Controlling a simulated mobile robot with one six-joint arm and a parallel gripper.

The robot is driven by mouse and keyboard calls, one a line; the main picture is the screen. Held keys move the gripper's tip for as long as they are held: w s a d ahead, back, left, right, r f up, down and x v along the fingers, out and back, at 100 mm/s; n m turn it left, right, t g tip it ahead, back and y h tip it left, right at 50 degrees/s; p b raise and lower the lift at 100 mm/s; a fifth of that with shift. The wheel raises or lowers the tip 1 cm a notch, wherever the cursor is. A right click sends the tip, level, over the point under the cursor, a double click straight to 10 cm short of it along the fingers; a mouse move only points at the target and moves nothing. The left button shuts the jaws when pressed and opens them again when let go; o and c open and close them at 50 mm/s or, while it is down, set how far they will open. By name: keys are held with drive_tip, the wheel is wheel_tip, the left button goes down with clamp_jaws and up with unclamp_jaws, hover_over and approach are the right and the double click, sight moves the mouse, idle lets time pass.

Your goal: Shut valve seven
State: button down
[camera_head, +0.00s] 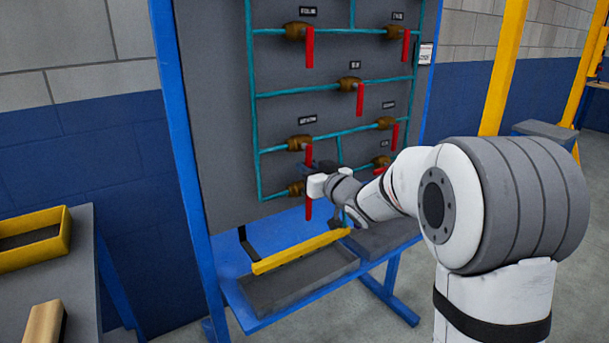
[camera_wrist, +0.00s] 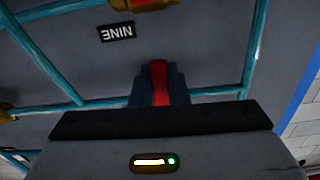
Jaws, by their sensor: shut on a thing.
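My gripper (camera_head: 312,172) is at the left of the panel in the head view, just below a brass valve (camera_head: 299,143) whose red handle (camera_head: 308,154) hangs down across its teal pipe. In the wrist view the two dark fingers (camera_wrist: 159,88) are shut on this red handle (camera_wrist: 158,70), one on each side. The label (camera_head: 308,119) above this valve is too small to read. In the wrist view, a label reading NINE (camera_wrist: 117,32) shows upside down beside another brass valve (camera_wrist: 148,5). That valve lies below my gripper in the head view, its red handle (camera_head: 309,209) hanging down.
Several other brass valves with red handles sit on the grey panel (camera_head: 225,120), including one in the middle (camera_head: 349,84). Teal pipes run close around my gripper. A blue bench with a grey tray (camera_head: 300,280) and a yellow bar (camera_head: 300,251) stands below.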

drive_tip(key=shift+w+d+n, duration=0.1)
drive_tip(key=shift+d+n, duration=0.1)
drive_tip(key=shift+n, duration=0.2)
drive_tip(key=c, duration=1.4)
unclamp_jaws()
drive_tip(key=v, duration=0.7)
drive_tip(key=shift+s+d, duration=0.25)
drive_tip(key=shift+s, duration=0.1)
drive_tip(key=shift+p, duration=0.35)
